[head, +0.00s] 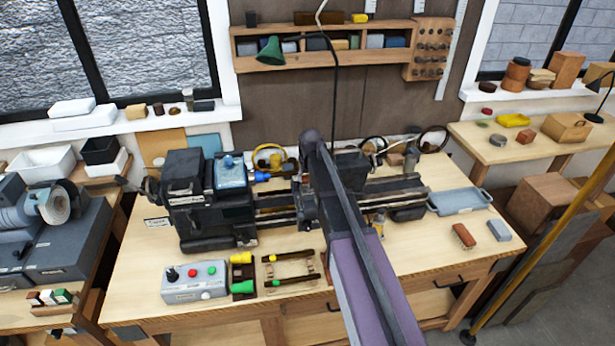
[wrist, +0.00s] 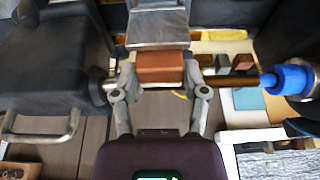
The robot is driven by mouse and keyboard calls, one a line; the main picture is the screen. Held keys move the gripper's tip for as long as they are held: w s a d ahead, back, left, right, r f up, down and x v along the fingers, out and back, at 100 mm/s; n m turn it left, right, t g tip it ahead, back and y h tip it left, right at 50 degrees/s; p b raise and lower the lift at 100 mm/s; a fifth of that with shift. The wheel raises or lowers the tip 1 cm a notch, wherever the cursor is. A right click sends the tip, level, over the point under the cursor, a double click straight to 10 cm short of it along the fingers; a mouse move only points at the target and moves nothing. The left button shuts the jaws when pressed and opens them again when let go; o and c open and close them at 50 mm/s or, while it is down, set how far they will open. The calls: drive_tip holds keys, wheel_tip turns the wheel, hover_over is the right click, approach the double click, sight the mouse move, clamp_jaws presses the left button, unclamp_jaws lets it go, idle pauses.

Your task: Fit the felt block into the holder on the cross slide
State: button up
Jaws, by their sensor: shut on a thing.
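In the wrist view my gripper (wrist: 161,76) is shut on a plain orange-brown block (wrist: 161,66), which I take to be the felt block. Its fingers lie along the block's left and right sides. A grey metal piece (wrist: 158,27), perhaps the holder on the cross slide, sits directly beyond the block's far edge. I cannot tell whether the block touches it or sits in it. In the head view my arm covers the middle of the lathe (head: 205,200), so the gripper, the block and the cross slide are hidden there.
A blue handle (wrist: 288,79) is close on the right in the wrist view, and dark machine housing (wrist: 50,70) stands on the left. On the bench lie a red-brown block (head: 463,236), a grey block (head: 499,230), a tray (head: 459,201) and a control box (head: 195,281).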

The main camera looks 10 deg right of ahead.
drive_tip(key=shift+f, duration=0.25)
drive_tip(key=o, duration=1.2)
drive_tip(key=shift+o, duration=0.2)
drive_tip(key=shift+r, duration=0.2)
